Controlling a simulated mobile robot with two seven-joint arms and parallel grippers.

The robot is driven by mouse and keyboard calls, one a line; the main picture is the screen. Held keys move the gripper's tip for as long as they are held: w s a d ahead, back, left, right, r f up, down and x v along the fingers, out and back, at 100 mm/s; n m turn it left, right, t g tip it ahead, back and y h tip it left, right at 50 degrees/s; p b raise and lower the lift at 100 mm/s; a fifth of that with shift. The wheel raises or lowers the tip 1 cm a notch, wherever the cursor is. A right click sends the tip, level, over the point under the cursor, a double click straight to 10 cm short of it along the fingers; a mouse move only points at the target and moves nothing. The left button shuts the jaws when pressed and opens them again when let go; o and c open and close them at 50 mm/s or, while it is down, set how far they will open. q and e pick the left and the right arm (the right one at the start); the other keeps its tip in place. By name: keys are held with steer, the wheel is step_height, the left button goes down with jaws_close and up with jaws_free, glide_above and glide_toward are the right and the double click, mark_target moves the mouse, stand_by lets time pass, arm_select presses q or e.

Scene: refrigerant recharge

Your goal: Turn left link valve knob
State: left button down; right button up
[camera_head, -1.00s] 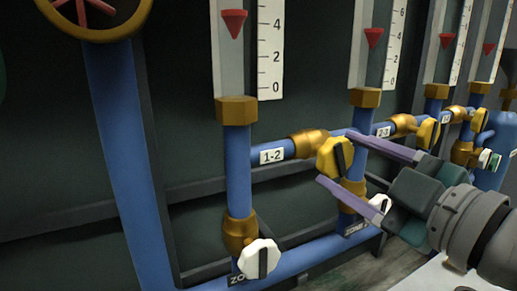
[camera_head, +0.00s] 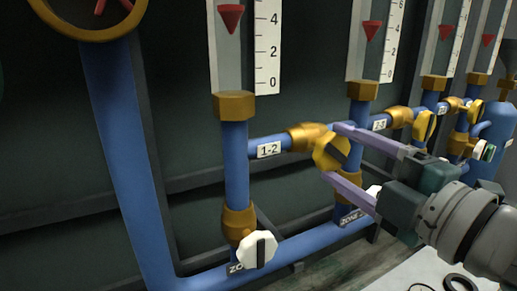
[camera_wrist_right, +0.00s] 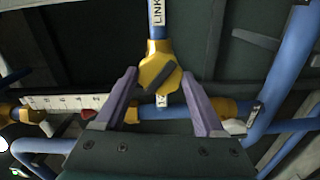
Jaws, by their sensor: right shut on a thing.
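The left link valve knob (camera_head: 328,153) is yellow with a black bar across it. It sits on the blue pipe labelled 1-2 (camera_head: 269,149), at the right end of a brass fitting. The black bar is slanted. My right gripper (camera_head: 337,151) reaches in from the right with its two purple fingers shut on this knob, one above and one below. In the right wrist view the knob (camera_wrist_right: 158,74) shows by the fingertips, below a pipe with a LINK label. My left gripper is not in view.
A white valve knob (camera_head: 257,249) sits lower left, and a second yellow knob (camera_head: 424,127) is farther right. Gauges with red markers (camera_head: 231,18) stand above the pipes. A large brass handwheel (camera_head: 92,35) is at upper left.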

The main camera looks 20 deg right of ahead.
steer(key=n, duration=0.7)
steer(key=o, duration=1.5)
steer(key=shift+c, duration=0.2)
steer(key=shift+s, duration=0.1)
steer(key=shift+s, duration=0.4)
steer(key=s, duration=0.6)
steer(key=shift+d, duration=0.25)
